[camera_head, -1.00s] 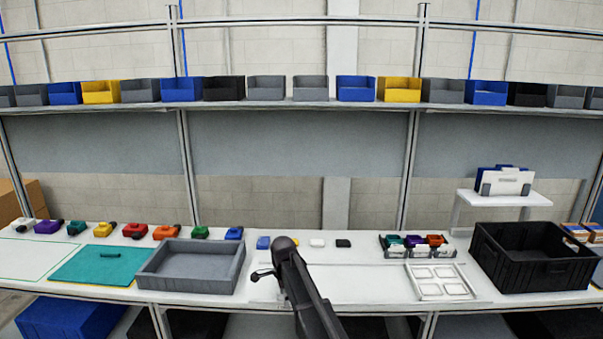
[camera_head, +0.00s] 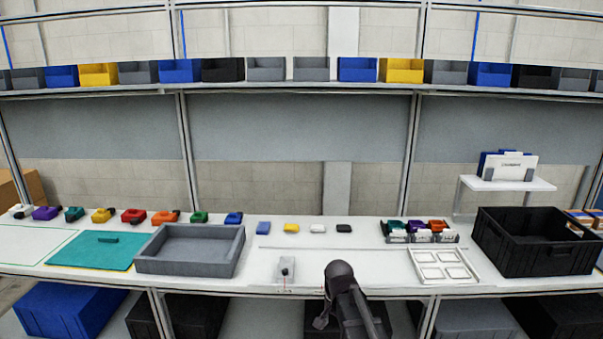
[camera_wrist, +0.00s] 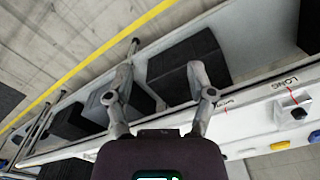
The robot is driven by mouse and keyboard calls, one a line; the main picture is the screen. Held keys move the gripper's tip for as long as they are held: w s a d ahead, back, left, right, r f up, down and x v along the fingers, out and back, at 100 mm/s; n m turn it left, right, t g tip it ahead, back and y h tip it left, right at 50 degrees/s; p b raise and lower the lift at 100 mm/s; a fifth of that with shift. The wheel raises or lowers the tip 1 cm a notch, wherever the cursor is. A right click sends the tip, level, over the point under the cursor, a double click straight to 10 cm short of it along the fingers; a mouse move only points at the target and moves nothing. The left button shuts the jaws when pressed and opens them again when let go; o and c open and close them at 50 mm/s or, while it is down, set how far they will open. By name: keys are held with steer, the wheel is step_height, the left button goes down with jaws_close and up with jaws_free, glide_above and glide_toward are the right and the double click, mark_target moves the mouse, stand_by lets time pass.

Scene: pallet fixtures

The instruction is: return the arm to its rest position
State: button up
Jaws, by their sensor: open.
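My arm (camera_head: 345,300) stands low at the front edge of the workbench (camera_head: 300,262), right of the middle in the head view. My gripper (camera_wrist: 158,82) shows in the wrist view with its two fingers spread wide and nothing between them. In the head view only a small part of it shows beside the arm, near the bench's front edge. Beyond the fingers in the wrist view are dark bins (camera_wrist: 188,68) below the bench and the floor.
A grey tray (camera_head: 190,262), a teal mat (camera_head: 75,255), a white four-pocket tray (camera_head: 420,268) and a black crate (camera_head: 485,255) stand on the bench. A small fixture (camera_head: 285,270) with a black knob sits near the front edge. Several coloured parts line the back.

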steer(key=s+d+f+n+b, duration=0.3)
steer(key=s+d+n, duration=0.3)
steer(key=s, duration=0.5)
steer(key=shift+s+d+f, duration=0.3)
steer(key=shift+d+f, duration=0.15)
steer(key=shift+d, duration=0.25)
